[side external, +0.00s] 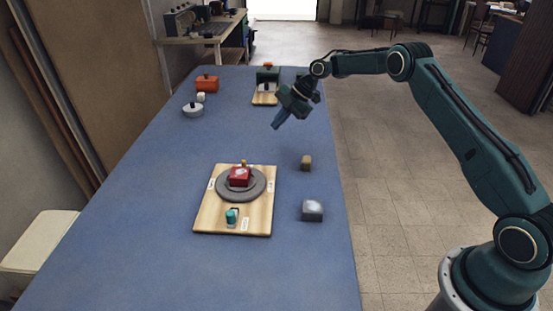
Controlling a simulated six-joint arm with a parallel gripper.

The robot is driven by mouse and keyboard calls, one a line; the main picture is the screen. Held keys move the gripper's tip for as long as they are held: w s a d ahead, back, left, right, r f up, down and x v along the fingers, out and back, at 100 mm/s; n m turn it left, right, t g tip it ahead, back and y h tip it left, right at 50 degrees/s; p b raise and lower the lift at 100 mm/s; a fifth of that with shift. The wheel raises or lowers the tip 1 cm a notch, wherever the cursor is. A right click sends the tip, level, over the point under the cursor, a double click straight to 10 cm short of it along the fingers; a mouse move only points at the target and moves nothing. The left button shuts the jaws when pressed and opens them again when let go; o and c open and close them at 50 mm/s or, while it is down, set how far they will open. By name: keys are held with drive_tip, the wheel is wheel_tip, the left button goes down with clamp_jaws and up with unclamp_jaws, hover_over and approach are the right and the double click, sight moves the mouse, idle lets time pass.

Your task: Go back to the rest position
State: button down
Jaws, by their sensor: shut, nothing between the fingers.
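My gripper (277,122) is shut and empty. It hangs in the air above the right part of the blue table (130,230), with its fingers pointing down and left. A wooden board (205,222) lies nearer the camera, below my gripper in the picture. On it is a round grey disc (224,192) bearing a red block (239,178), with a small yellow piece (243,163) at the block's far side. A teal piece (231,216) sits at the board's near edge. My gripper touches none of these.
A small tan block (306,162) and a grey block with a pale top (312,210) stand right of the board. An orange box (207,84), a white piece (201,97), a lidded pale pot (192,110) and a green item (267,75) stand farther back. The table's left side is clear.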

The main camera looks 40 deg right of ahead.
drive_tip(key=s+a+r+m+h, duration=0.2)
drive_tip(key=s+a+r+m, duration=0.25)
drive_tip(key=s+r, duration=0.6)
drive_tip(key=s+a+r+m+h, duration=0.1)
drive_tip(key=s+a+r+m, duration=0.2)
drive_tip(key=s+r+m, duration=0.7)
drive_tip(key=s+m+t+h, duration=0.1)
drive_tip(key=s+m, duration=0.4)
drive_tip(key=s, duration=2.2)
drive_tip(key=shift+s+h, duration=0.2)
drive_tip(key=shift+h, duration=0.7)
